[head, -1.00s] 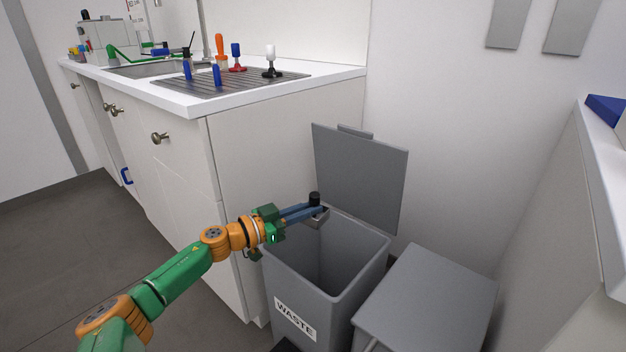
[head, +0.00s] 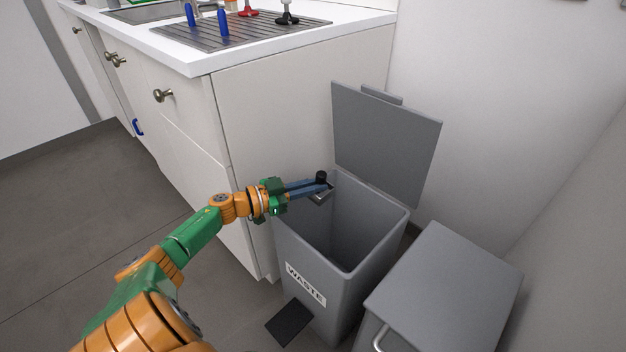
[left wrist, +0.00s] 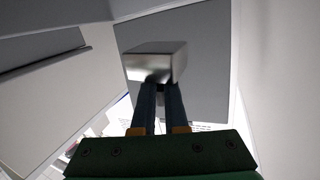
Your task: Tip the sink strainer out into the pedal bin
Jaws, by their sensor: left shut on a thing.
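The pedal bin (head: 350,277) is grey, labelled WASTE, with its lid (head: 386,143) standing open at the back. Its inside looks empty where I can see it. My left gripper (head: 318,186) is shut on the sink strainer (head: 321,196), a small shiny metal piece with a black knob on top. It holds the strainer over the bin's mouth, near the back left rim. In the left wrist view the strainer (left wrist: 155,64) shows as a blurred metal block beyond the fingers. What it contains is hidden. My right gripper is not in view.
A white cabinet (head: 240,140) with a drainboard (head: 240,36) on top stands close left of the bin. A second grey bin (head: 445,285) with its lid shut stands at right. The pedal (head: 290,322) sticks out in front. Floor at left is clear.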

